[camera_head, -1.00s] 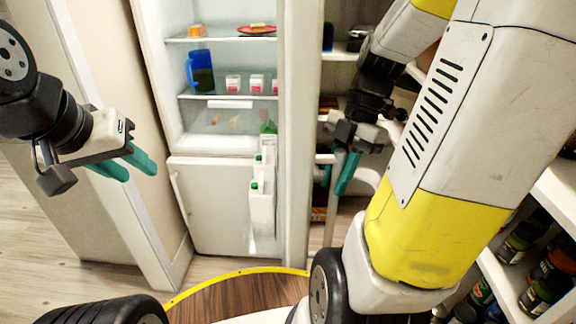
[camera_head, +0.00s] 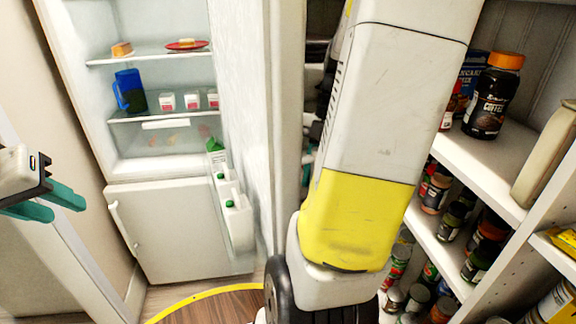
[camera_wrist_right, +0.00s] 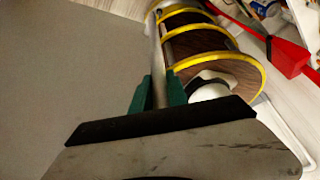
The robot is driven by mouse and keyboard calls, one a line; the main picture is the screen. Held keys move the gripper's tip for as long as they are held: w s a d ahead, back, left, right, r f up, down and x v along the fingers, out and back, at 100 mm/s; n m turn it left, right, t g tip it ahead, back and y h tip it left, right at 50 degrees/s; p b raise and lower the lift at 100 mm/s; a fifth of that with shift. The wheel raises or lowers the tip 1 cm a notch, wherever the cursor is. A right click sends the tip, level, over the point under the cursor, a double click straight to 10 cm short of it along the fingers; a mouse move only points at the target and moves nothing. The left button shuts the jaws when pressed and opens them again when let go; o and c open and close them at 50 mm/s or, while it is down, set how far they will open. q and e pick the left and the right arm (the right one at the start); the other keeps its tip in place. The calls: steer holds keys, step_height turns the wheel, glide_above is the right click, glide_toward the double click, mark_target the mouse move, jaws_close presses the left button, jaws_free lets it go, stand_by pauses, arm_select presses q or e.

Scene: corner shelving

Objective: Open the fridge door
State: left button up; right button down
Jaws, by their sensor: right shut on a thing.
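The fridge (camera_head: 170,225) stands open in the head view, its lit shelves in plain sight. Its door (camera_head: 250,100) is swung out to the right, inner side towards the fridge, with bottles in the door rack (camera_head: 240,222). In the right wrist view the door's grey outer face (camera_wrist_right: 70,70) fills the left. My right gripper (camera_wrist_right: 158,92) is shut on the metal door handle (camera_wrist_right: 157,60), which runs between its green fingers. My arm mostly hides this gripper in the head view. My left gripper (camera_head: 52,203) is open and empty at the left edge, apart from the fridge.
Pantry shelves (camera_head: 490,180) with jars and bottles stand close to my right arm. A dark coffee jar (camera_head: 492,98) is on the upper shelf. A pale wall panel (camera_head: 55,250) stands left of the fridge. Some floor (camera_head: 165,298) shows in front of the fridge.

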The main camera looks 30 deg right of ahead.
steer(key=c, duration=1.3)
jaws_free()
steer(key=v, duration=0.7)
steer(key=shift+r, duration=0.35)
steer(key=shift+f, duration=0.1)
